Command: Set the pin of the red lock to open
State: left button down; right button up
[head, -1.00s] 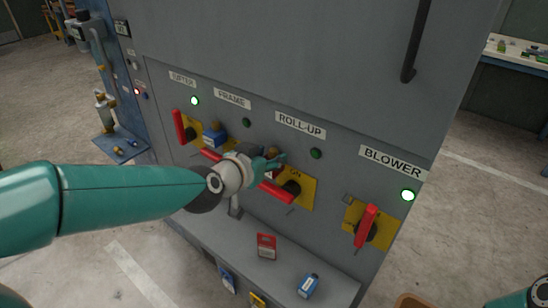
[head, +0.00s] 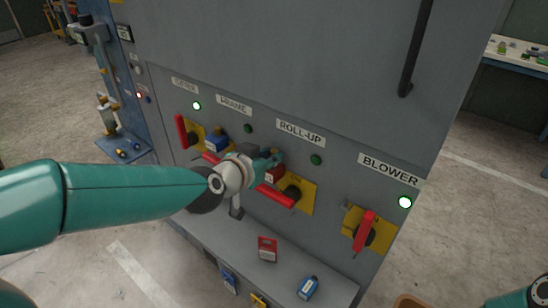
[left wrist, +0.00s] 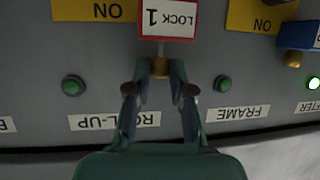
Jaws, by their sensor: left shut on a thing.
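The red lock (head: 275,174) sits at the ROLL-UP switch on the grey cabinet, partly hidden by my left gripper (head: 268,160). In the left wrist view the red lock (left wrist: 167,24) has a white label reading LOCK 1, upside down. Its brass pin (left wrist: 159,69) sticks out from it toward my gripper. My left gripper (left wrist: 160,84) has its fingertips on both sides of the pin and is shut on it. The ROLL-UP switch has a yellow plate (head: 308,197) and a red handle (head: 275,196). My right gripper is out of view.
The BLOWER switch handle (head: 364,230) stands upright beside a lit green lamp (head: 405,202).

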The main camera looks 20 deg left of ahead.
pick_arm(q)
jog(key=shift+r, duration=0.2)
jog(key=c, duration=1)
grip_release()
jog(key=v, duration=1.2)
jog(key=shift+f, duration=0.15)
